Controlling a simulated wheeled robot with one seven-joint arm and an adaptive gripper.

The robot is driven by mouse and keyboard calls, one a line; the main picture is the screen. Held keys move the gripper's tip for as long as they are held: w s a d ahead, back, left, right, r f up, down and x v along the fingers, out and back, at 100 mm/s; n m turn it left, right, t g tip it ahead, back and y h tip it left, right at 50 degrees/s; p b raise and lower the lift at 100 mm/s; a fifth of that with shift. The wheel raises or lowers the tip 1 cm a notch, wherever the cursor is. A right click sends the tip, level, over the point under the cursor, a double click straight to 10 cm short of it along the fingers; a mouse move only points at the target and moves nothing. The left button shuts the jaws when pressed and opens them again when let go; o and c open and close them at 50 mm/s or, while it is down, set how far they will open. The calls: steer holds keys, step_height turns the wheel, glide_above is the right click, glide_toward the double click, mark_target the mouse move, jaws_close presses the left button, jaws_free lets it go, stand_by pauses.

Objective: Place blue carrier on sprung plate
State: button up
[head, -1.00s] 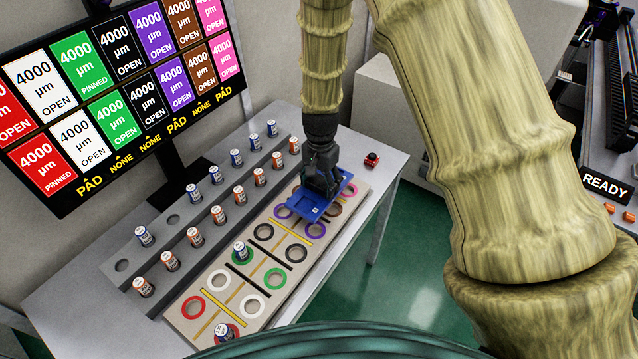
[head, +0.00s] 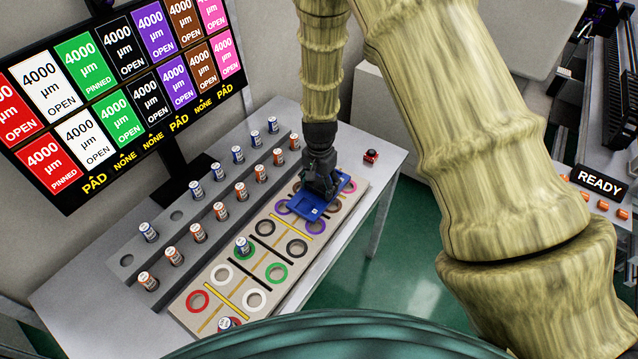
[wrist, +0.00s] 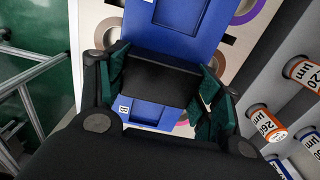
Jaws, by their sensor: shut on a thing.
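The blue carrier (head: 308,208) is a flat blue piece with a recessed window. My gripper (head: 320,188) is shut on it, over the far half of the beige plate (head: 240,318) with paired coloured rings. In the wrist view, the carrier (wrist: 207,28) lies between the dark green fingers of my gripper (wrist: 160,88). It covers some of the rings; a purple ring (wrist: 248,10) shows beside it. Whether the carrier touches the plate or hovers just above it, I cannot tell. Which part is sprung is not clear.
A grey stepped rack (head: 128,262) with several labelled weights stands left of the plate. A monitor (head: 115,100) stands behind it. A red button (head: 371,155) sits at the table's far right.

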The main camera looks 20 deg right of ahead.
mark_target(319, 184)
steer(key=o, duration=1.4)
steer(key=shift+f, duration=0.1)
steer(key=shift+r, duration=0.2)
steer(key=shift+r+b, duration=2)
steer(key=shift+r, duration=3.95)
